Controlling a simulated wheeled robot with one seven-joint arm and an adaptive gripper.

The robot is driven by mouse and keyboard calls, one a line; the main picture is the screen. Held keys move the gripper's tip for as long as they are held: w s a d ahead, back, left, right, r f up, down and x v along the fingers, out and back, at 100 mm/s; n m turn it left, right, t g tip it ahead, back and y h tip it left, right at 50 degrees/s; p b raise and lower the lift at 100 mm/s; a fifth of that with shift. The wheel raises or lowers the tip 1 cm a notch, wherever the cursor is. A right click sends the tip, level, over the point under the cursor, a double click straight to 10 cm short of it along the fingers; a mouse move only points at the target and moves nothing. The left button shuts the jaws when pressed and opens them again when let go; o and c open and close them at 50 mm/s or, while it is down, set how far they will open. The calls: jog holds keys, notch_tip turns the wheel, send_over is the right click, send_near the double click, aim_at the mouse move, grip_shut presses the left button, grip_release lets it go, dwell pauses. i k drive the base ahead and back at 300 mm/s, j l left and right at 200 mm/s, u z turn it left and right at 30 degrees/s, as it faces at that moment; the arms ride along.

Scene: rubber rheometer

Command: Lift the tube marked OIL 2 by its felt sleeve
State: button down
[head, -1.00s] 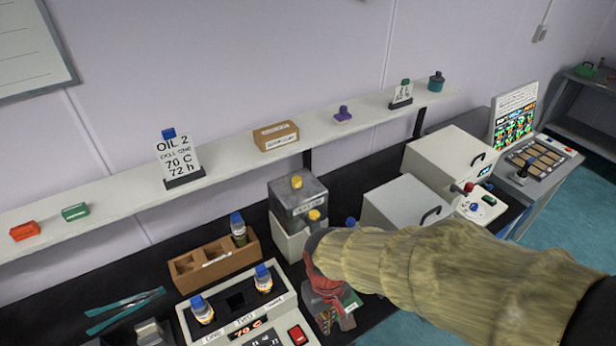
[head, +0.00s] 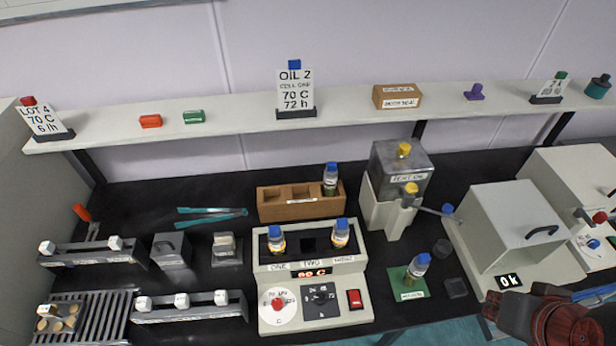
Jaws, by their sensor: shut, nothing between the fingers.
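Several blue-capped tubes stand on the bench, and their markings are too small to read, so I cannot tell which is OIL 2. One tube (head: 330,180) is in the brown rack (head: 283,213). A left tube (head: 276,241) and a right tube (head: 341,234) sit in the heater block (head: 330,303). Another tube (head: 417,267) stands tilted on a green mat (head: 397,290). A card marked OIL 2, 70 C, 72 h (head: 296,90) is on the shelf. My gripper (head: 492,306) is partly in view at bottom right, shut and empty, apart from every tube.
A yellow-knobbed dispenser (head: 396,190) with a side lever stands right of the rack. White machines (head: 505,225) fill the right. Blue tweezers (head: 211,212) lie left of the rack. Rails and a slatted rack (head: 95,318) are at the left. Bare black bench shows behind the tweezers.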

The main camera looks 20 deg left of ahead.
aim_at(277, 249)
jog(key=k+j+u, duration=0.1)
jog(key=u, duration=1.45)
jog(key=k+j, duration=0.1)
jog(key=j, duration=0.4)
jog(key=k+j, duration=0.1)
jog(key=j, duration=0.4)
